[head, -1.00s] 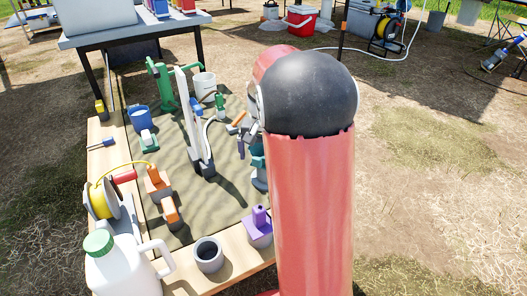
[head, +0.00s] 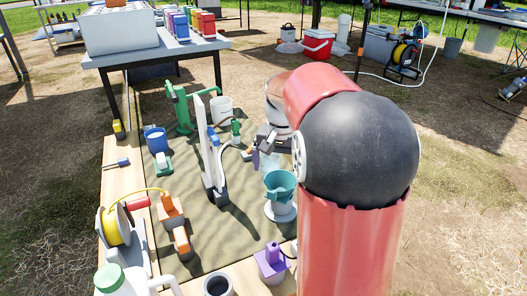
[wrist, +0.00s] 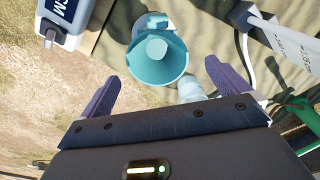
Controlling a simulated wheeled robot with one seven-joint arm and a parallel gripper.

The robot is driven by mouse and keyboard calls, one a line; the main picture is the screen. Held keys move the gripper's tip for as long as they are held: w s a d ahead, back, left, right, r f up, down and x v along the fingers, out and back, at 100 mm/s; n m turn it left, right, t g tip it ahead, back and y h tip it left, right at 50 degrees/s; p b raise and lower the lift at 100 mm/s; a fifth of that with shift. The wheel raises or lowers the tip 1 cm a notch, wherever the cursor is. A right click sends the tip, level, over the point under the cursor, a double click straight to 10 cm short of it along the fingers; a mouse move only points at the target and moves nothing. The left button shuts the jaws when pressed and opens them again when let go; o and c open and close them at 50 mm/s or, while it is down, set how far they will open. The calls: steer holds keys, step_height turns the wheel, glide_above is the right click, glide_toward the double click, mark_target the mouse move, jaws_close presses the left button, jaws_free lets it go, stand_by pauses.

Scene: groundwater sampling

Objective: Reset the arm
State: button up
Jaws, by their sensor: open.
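My gripper (wrist: 159,70) shows in the wrist view with its two purple fingers spread apart and nothing held between them. In the head view my red arm hides part of the scene, and my gripper (head: 256,155) is small above the mat, close to the teal funnel-shaped cup. That teal cup (head: 280,183) stands on a white round base. In the wrist view the cup (wrist: 158,58) lies beyond the fingers, its mouth facing the camera, apart from both fingertips.
The mat (head: 240,235) also holds a tall white stand (head: 212,155), a green pump (head: 180,108), a white bucket (head: 222,108), a blue cup (head: 156,140) and an orange tool (head: 170,207). A purple bottle (head: 270,263) stands at the front edge. Open ground lies to the right.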

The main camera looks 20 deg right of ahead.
steer(key=s+a+r+n+t+p, duration=0.1)
steer(key=s+a+r+n+p, duration=0.1)
steer(key=s, duration=0.4)
steer(key=s+a+r+n+t+p, duration=0.2)
steer(key=s+a+r+p, duration=0.1)
steer(key=s+a, duration=0.3)
steer(key=s+a+r+n+t+p, duration=0.2)
steer(key=s+a+r+n, duration=0.1)
steer(key=s, duration=0.5)
steer(key=shift+s+a+r, duration=0.25)
steer(key=shift+a+r, duration=0.55)
steer(key=shift+a, duration=0.05)
